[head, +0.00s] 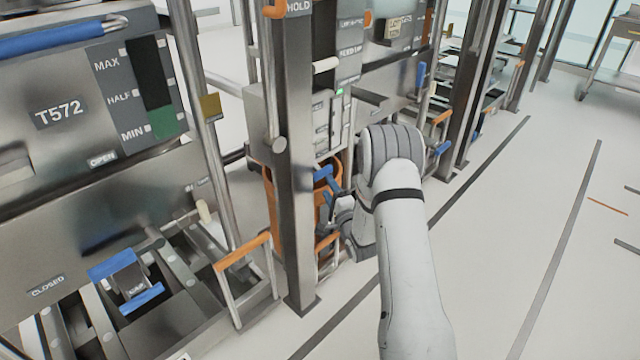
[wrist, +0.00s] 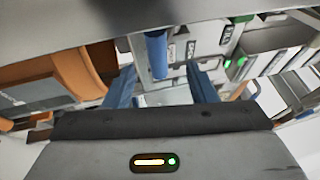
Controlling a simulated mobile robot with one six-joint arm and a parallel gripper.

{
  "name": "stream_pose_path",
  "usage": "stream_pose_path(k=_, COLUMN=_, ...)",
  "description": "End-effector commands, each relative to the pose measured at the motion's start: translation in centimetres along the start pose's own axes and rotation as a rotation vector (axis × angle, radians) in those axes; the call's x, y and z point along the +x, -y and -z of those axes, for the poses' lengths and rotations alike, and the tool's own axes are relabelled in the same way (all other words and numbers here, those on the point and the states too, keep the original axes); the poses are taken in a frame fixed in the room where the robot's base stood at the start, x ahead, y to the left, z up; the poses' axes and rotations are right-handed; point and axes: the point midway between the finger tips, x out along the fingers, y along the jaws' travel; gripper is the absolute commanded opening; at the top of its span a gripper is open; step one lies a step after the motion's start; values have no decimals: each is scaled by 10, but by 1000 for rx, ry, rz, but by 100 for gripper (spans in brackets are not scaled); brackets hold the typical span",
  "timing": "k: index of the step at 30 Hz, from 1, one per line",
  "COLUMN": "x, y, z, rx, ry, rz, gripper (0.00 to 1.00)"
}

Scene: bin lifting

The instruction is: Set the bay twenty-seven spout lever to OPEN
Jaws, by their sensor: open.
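My gripper (wrist: 160,78) is open in the wrist view, its two blue fingers apart. A blue cylindrical grip (wrist: 156,50), which may be the spout lever's handle, hangs from the top of that view. It appears between the fingertips, with a gap on each side; contact cannot be told. In the head view my gripper (head: 328,190) is at the middle bay, beside a steel post and partly hidden by my arm. No bay number twenty-seven is readable, and the lever's setting cannot be told.
An orange bin (head: 270,195) stands behind the steel post (head: 293,150); the bin's side (wrist: 75,72) is close on the left in the wrist view. The left bay panel (head: 75,110) reads T572, with OPEN and CLOSED labels.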

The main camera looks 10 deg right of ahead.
Motion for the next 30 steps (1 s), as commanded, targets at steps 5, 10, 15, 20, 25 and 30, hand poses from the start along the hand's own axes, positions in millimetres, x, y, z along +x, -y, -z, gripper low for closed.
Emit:
stream_pose_path(k=5, x=12, y=-4, z=0, rx=21, ry=6, rz=22, gripper=51)
stream_pose_path(k=10, x=40, y=-4, z=0, rx=18, ry=5, rz=22, gripper=51)
stream_pose_path(k=15, x=64, y=-3, z=0, rx=19, ry=5, rz=20, gripper=51)
stream_pose_path(k=20, x=74, y=-2, z=1, rx=19, ry=3, rz=19, gripper=51)
stream_pose_path(k=25, x=76, y=-2, z=1, rx=19, ry=2, rz=18, gripper=51)
stream_pose_path(k=30, x=76, y=-2, z=1, rx=19, ry=2, rz=18, gripper=46)
